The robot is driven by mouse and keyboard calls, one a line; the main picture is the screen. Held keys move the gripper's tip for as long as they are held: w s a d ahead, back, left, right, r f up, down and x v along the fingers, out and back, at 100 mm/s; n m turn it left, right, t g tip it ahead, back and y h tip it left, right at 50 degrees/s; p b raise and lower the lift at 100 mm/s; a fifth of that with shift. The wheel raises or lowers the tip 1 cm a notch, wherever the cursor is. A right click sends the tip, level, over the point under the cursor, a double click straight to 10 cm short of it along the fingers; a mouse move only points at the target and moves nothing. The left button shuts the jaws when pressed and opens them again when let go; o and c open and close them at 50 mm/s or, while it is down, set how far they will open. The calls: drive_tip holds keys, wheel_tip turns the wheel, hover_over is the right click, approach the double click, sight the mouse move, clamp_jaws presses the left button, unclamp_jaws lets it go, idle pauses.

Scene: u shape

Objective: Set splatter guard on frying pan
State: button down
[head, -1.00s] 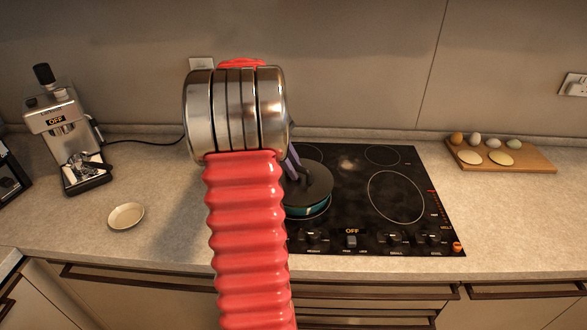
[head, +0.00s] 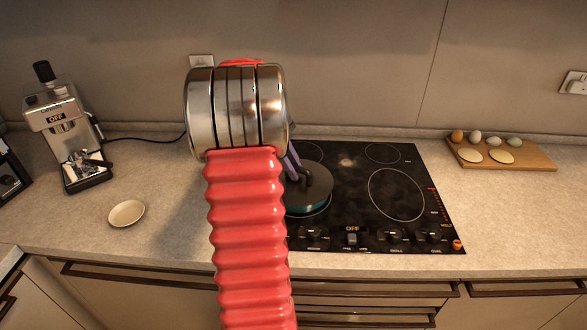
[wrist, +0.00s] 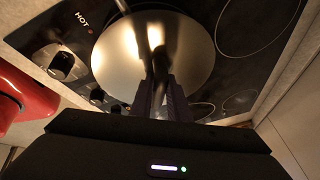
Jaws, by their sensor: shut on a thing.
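The splatter guard, a dark round disc (head: 317,192) with an upright handle, is over the teal frying pan (head: 312,210) at the left front of the cooktop. Only a strip of the pan's side shows below the disc; I cannot tell whether the two touch all round. My gripper (head: 294,167) is mostly behind my red arm in the head view. In the wrist view, the dark fingers of my gripper (wrist: 163,92) are shut on the guard's handle, above the shiny guard disc (wrist: 120,65). The guard hides the pan there.
The black cooktop (head: 350,205) has bare burner rings and front knobs. An espresso machine (head: 68,135) and a small dish (head: 126,213) stand to the left. A wooden board (head: 530,160) with several eggs and two flat rounds lies right. A wall stands behind the counter.

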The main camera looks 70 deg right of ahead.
drive_tip(key=shift+f, duration=0.35)
drive_tip(key=c, duration=1.6)
unclamp_jaws()
drive_tip(key=shift+a, duration=0.1)
drive_tip(key=shift+c, duration=0.6)
drive_tip(key=shift+o, duration=1)
drive_tip(key=shift+f, duration=0.1)
drive_tip(key=shift+o, duration=1.2)
drive_tip(key=shift+r, duration=4.25)
